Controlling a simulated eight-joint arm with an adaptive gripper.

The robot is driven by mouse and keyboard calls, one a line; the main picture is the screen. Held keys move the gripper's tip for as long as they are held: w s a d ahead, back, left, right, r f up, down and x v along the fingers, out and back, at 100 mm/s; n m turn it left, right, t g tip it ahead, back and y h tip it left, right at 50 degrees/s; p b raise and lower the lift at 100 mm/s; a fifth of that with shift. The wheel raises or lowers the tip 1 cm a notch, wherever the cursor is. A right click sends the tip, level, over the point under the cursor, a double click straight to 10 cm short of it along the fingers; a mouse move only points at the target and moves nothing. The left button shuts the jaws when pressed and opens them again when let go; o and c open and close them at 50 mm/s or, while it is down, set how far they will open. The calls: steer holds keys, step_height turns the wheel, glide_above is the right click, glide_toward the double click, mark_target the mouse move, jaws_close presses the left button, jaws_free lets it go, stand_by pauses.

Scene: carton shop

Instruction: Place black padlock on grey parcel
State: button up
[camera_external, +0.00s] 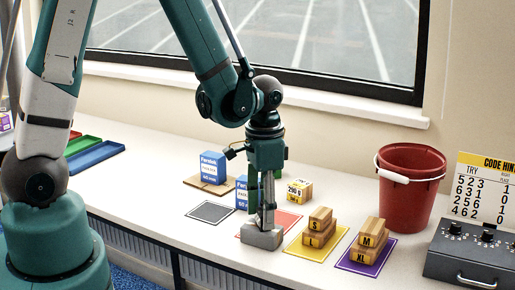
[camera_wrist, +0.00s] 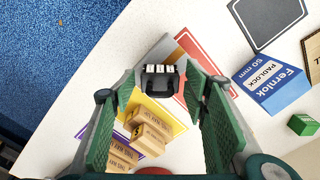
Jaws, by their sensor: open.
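The grey parcel (camera_external: 262,238) lies on the counter at the front edge of the red mat, directly below my gripper (camera_external: 265,222). In the wrist view the black padlock (camera_wrist: 160,84), with white number dials, sits between the tips of my gripper (camera_wrist: 161,76). The jaws are open, one finger on each side of the padlock. A grey-brown face of the parcel (camera_wrist: 163,52) shows just beyond the padlock. The padlock appears to be at the parcel's top, but the exact contact is hidden. In the external view the fingers hide the padlock.
Stacked wooden blocks stand on the yellow mat (camera_external: 292,249) and purple mat (camera_external: 352,262) to the right. Blue padlock boxes (camera_external: 213,168) stand behind. A red bucket (camera_external: 408,187) and a dark dial box (camera_external: 470,250) are farther right. An empty dark mat (camera_external: 210,212) lies left.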

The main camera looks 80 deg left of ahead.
steer(key=shift+r, duration=0.1)
steer(key=shift+r+p, duration=0.65)
steer(key=shift+r, duration=5.4)
steer(key=s+d+r+t, duration=0.3)
steer(key=s+d+r, duration=0.1)
steer(key=d+r, duration=0.4)
steer(key=s+d+r+t, duration=0.4)
steer(key=s+d+r, duration=0.1)
steer(key=d+r, duration=0.4)
steer(key=shift+r, duration=0.25)
